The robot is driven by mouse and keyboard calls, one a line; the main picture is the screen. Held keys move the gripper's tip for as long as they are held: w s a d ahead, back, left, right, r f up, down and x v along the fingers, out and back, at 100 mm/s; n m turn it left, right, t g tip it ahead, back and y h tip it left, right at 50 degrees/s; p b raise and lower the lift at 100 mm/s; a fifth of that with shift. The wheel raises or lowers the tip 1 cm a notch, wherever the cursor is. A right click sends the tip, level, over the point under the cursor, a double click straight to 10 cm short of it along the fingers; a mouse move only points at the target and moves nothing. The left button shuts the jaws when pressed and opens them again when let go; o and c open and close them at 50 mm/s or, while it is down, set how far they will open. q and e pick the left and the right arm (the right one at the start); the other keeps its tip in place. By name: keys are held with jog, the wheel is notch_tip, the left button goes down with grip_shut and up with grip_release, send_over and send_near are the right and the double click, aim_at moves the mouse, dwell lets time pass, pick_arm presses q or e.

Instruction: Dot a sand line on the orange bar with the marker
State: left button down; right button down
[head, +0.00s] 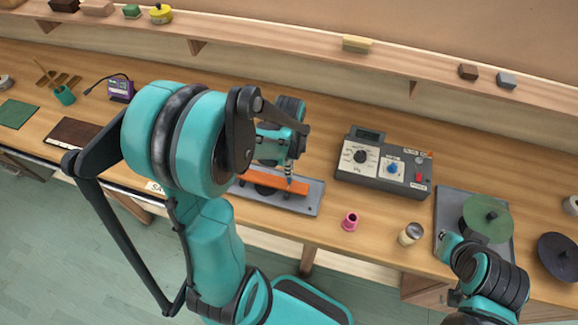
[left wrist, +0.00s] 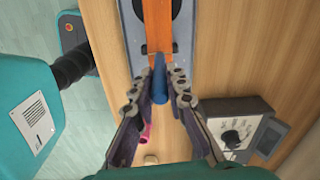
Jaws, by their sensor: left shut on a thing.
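The orange bar (head: 270,182) lies on a grey plate (head: 312,198) on the bench; in the left wrist view the bar (left wrist: 157,30) runs up from the fingertips to the top edge. My left gripper (head: 289,163) is shut on the blue marker (left wrist: 159,108), whose body shows between the fingers. In the head view the marker's small blue end (head: 290,181) shows at the bar's right part; I cannot tell whether it touches. My arm hides part of the bar's left side. I see no clear sand line. My right arm is at lower right, and its gripper (head: 452,241) shows poorly beside a green disc.
A grey control box (head: 384,160) with knobs stands right of the plate. A pink cup (head: 349,221) and a small dark-topped jar (head: 410,234) stand near the front edge. The green disc (head: 486,219) sits over another grey plate (head: 448,202); a black disc (head: 560,256) lies far right.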

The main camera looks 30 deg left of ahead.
pick_arm(q)
jog(key=shift+r+p, duration=2.7)
jog(key=shift+r, duration=0.85)
